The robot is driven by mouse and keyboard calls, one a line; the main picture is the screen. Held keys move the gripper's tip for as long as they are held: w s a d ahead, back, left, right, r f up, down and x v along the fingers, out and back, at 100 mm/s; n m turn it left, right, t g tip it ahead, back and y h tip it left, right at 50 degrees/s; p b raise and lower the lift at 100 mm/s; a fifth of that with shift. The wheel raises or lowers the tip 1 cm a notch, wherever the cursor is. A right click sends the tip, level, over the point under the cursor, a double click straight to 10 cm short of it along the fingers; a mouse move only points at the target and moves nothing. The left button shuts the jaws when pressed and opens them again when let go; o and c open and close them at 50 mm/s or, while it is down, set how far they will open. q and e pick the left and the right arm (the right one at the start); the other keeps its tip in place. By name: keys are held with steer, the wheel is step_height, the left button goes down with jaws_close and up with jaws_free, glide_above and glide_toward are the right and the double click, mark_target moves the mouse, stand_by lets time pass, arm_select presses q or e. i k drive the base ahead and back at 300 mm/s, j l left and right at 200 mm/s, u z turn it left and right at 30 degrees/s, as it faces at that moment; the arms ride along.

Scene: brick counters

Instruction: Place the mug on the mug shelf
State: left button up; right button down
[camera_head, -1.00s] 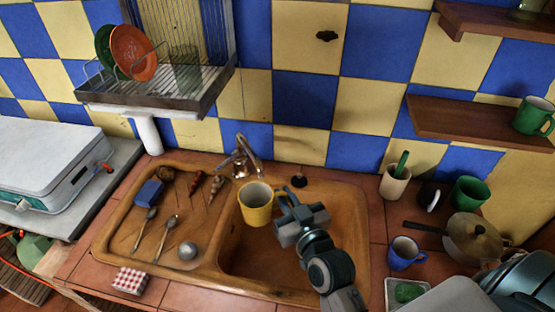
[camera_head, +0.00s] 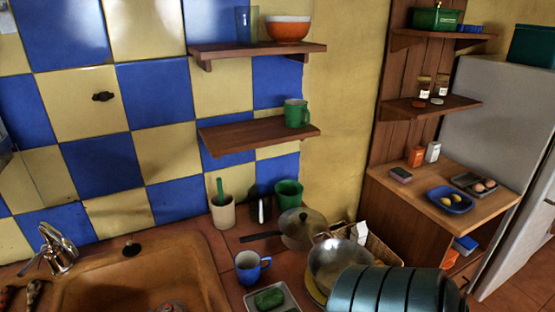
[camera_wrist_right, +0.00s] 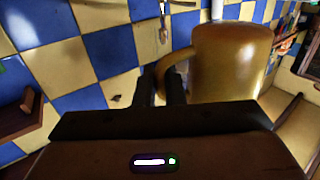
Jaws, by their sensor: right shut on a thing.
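The yellow mug (camera_wrist_right: 230,62) fills the upper right of the right wrist view. My right gripper (camera_wrist_right: 160,84) is shut on its handle, and the mug body lies to the right of the fingers. The head view shows neither the mug nor the gripper. A wooden wall shelf (camera_head: 240,136) in the head view holds a green mug (camera_head: 296,113) near its right end; its left and middle are bare. My left gripper is in neither current view.
An upper shelf (camera_head: 230,49) holds a glass and an orange bowl (camera_head: 288,28). Below stand a cream holder (camera_head: 222,212), a green cup (camera_head: 288,192), a lidded pan (camera_head: 303,228), a blue mug (camera_head: 250,267) and a metal pot (camera_head: 338,264). The sink (camera_head: 110,290) is at lower left.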

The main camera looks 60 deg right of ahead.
mark_target(232, 136)
steer(key=k+z, duration=0.1)
steer(key=z, duration=0.65)
steer(key=k+l+z, duration=0.1)
steer(key=z, duration=0.3)
steer(key=i+j+z, duration=0.35)
steer(key=j, duration=0.3)
steer(key=i+j+z, duration=0.2)
steer(key=j, duration=0.15)
steer(key=j+z, duration=0.2)
steer(key=j, duration=0.15)
